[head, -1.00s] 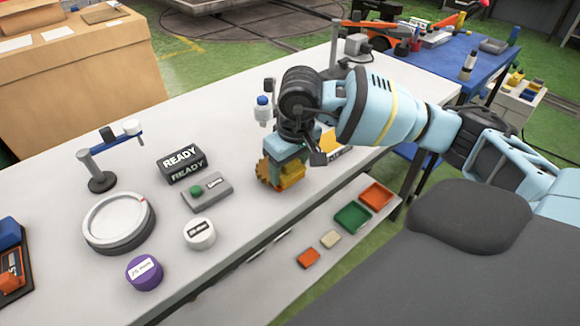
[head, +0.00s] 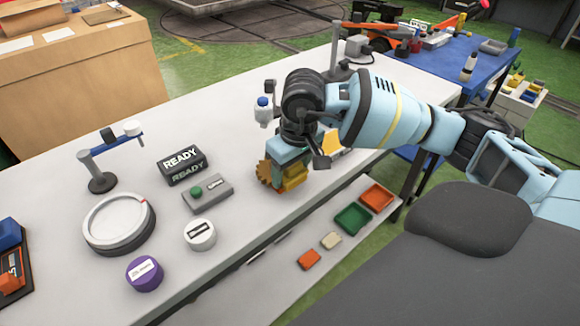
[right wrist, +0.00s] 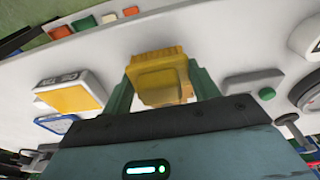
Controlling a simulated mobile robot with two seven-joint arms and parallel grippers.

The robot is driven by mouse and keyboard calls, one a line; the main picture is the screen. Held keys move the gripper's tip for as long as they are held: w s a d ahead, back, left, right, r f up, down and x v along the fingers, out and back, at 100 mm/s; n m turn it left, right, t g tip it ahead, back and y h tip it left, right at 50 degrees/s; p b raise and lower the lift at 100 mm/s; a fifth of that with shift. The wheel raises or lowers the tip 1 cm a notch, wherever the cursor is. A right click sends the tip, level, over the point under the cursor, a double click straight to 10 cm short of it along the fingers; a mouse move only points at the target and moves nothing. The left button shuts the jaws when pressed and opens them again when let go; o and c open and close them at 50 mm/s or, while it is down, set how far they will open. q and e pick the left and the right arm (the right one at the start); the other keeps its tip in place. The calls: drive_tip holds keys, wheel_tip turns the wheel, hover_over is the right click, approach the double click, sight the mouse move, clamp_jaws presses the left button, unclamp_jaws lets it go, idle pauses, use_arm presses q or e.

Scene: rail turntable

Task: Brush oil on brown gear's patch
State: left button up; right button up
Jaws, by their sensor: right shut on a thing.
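The brown gear (head: 266,175) is toothed, with a yellow-orange block-like part (head: 292,178) on its side. My right gripper (head: 290,155) points down from above and is shut on the gear. In the right wrist view the gear (right wrist: 158,80) sits between the two green fingers (right wrist: 160,90). Whether it touches the table is unclear. The oil patch and a brush cannot be made out. My left gripper is not in view.
A white bottle with a blue cap (head: 263,112) stands behind the gripper. A READY block (head: 183,166), a green-button box (head: 206,194), a white cylinder (head: 200,234), a purple cylinder (head: 145,273) and a round turntable (head: 119,224) lie left. A yellow-topped pad (right wrist: 72,95) is close by.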

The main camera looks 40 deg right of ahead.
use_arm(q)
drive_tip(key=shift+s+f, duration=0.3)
use_arm(e)
drive_tip(key=shift+w, duration=0.4)
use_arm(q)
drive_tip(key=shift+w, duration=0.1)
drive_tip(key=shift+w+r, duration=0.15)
use_arm(e)
drive_tip(key=shift+s, duration=0.4)
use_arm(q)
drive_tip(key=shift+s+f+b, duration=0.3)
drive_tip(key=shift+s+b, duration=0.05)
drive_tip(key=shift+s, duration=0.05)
use_arm(e)
drive_tip(key=shift+w, duration=0.45)
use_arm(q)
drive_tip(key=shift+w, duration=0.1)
use_arm(e)
drive_tip(key=shift+s, duration=0.45)
idle(0.3)
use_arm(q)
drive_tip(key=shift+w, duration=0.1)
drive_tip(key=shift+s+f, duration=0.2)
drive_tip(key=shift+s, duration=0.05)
use_arm(e)
drive_tip(key=shift+w, duration=0.45)
idle(0.3)
drive_tip(key=shift+s, duration=0.45)
idle(0.3)
